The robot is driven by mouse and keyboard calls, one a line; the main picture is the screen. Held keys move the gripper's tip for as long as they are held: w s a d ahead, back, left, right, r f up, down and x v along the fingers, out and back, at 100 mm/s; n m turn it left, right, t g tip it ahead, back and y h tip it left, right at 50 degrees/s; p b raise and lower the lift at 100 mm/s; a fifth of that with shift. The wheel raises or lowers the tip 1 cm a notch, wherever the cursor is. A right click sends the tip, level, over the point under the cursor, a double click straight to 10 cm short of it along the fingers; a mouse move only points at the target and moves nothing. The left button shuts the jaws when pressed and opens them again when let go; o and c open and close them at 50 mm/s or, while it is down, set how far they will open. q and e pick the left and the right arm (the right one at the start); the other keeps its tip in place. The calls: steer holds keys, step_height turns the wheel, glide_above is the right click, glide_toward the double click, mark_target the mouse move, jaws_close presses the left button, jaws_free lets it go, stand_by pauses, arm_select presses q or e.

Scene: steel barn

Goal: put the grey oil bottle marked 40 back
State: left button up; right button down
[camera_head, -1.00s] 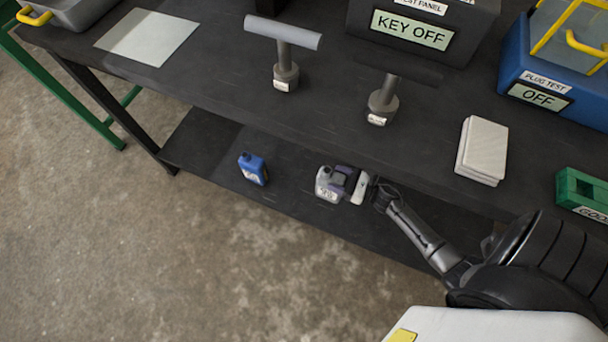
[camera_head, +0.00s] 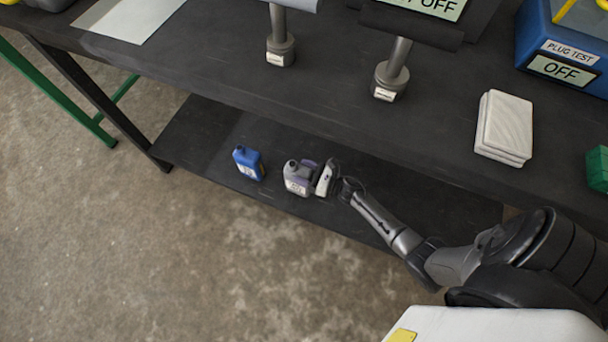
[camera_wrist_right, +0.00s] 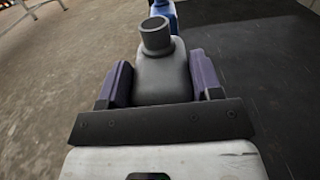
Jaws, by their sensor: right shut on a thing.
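The grey oil bottle (camera_head: 294,184) has a pale label too small to read and is at the lower shelf, right of the blue bottle. My right gripper (camera_head: 309,174) is shut on it from the right side. In the right wrist view the bottle (camera_wrist_right: 163,72) stands between the two purple-grey fingers (camera_wrist_right: 162,84), its dark cap toward the far side. The bottle looks upright; I cannot tell if its base touches the shelf. My left gripper is not in view.
A blue bottle (camera_head: 249,162) stands on the lower shelf (camera_head: 210,135), a short gap to the left. The worktop (camera_head: 330,95) overhangs the shelf behind. On it are two T-shaped stands, a stack of white pads (camera_head: 504,125) and a blue tester box (camera_head: 565,60).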

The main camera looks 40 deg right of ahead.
steer(key=shift+f+b, duration=0.6)
steer(key=shift+f, duration=0.7)
steer(key=shift+f, duration=0.15)
steer(key=shift+c, duration=1.5)
jaws_free()
